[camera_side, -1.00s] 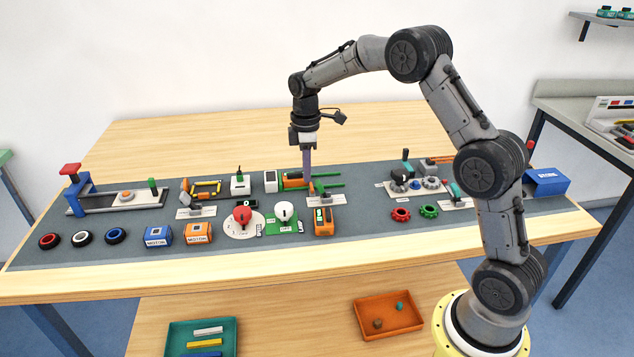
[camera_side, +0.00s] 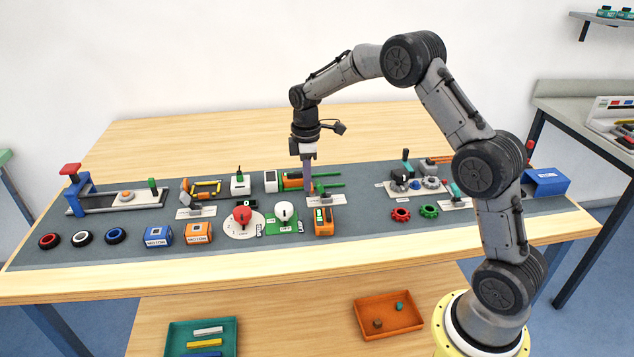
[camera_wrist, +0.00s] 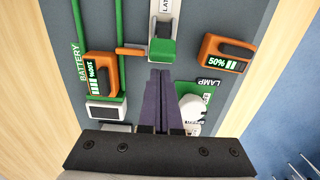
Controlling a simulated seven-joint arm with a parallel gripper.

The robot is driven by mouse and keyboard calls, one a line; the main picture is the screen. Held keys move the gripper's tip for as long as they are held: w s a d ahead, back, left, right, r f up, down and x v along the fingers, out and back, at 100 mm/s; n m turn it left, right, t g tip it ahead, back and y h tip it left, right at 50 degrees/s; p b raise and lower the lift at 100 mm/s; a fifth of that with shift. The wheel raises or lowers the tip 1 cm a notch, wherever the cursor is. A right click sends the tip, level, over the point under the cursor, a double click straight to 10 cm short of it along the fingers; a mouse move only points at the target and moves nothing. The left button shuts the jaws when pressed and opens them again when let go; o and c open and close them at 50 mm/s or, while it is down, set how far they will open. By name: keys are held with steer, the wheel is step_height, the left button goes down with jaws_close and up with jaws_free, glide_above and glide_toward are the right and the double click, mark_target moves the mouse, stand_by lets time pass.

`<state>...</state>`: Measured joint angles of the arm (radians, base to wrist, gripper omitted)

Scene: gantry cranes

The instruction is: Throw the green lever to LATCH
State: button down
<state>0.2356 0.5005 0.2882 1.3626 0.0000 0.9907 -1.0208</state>
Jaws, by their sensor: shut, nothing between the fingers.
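The green lever (camera_wrist: 162,50) shows in the wrist view as a green handle on a white plate (camera_wrist: 164,12); the plate's label is partly cut off and reads "LAT". In the side view the plate (camera_side: 330,200) lies mid-bench, and the lever is small and partly hidden by my fingers. My gripper (camera_wrist: 160,74) is shut and empty. Its fingertips are right beside the lever's handle, on the near side in the wrist view. I cannot tell whether they touch it. In the side view my gripper (camera_side: 308,193) points down at the plate's left end.
Another orange battery (camera_wrist: 228,52) reading 50% is on the other side. The lamp's white knob (camera_side: 284,211) stands on a green plate in front. Bare mat (camera_side: 355,210) lies to the right.

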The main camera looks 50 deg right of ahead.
mark_target(319, 181)
steer(key=shift+d, duration=0.1)
steer(key=shift+s+d, duration=1.45)
steer(key=shift+s, duration=0.1)
steer(key=shift+w+a, duration=0.45)
steer(key=shift+w, duration=0.05)
steer(key=shift+r, duration=3.5)
steer(key=shift+a, duration=0.1)
